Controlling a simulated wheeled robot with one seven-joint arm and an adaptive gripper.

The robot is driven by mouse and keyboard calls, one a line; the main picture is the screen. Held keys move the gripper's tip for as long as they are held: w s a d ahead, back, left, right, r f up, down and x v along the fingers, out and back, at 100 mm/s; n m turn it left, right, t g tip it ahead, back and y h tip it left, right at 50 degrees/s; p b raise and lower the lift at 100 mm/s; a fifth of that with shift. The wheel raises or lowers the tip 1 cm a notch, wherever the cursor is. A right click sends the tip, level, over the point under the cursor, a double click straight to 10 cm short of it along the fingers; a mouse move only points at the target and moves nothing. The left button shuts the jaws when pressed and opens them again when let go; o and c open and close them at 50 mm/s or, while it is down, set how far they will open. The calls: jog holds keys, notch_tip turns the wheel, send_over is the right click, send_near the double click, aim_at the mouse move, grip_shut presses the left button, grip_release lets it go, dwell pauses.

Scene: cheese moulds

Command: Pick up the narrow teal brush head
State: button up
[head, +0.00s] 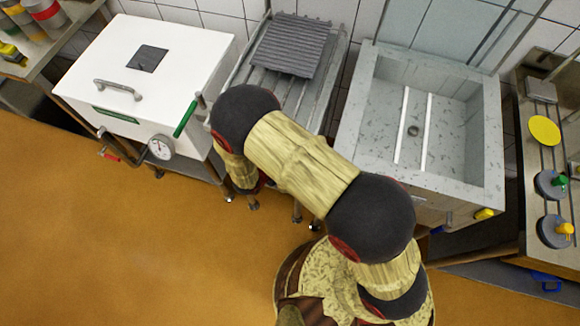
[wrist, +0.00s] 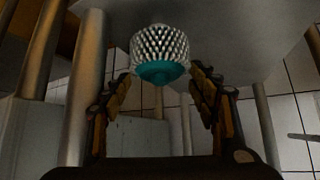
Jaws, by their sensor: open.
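The brush head (wrist: 160,70) shows in the wrist view, ahead of my gripper. It has a teal base and a pale, studded or bristled body. My gripper (wrist: 161,78) is open, with one finger to the left and one to the right of the teal end. I see no clear contact, and the fingers look apart from it. A thin stem seems to show below the teal part. In the head view my arm hides the gripper, and I cannot make out the brush head there.
Metal legs (wrist: 84,90) stand close around my gripper in the wrist view. In the head view are a white vat (head: 190,45) with a gauge, a rack with a grey ribbed mat (head: 291,45), a stone sink (head: 480,130) and a right-hand shelf with a yellow disc (head: 544,130). The orange floor (head: 110,240) is clear at left.

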jog(key=b+x, duration=0.2)
jog(key=x, duration=0.3)
jog(key=shift+w+d+f, duration=0.15)
jog(key=shift+f, duration=0.2)
jog(key=shift+w+d+f, duration=0.1)
jog(key=shift+w, duration=0.1)
jog(key=shift+c, duration=0.8)
jog(key=c, duration=1)
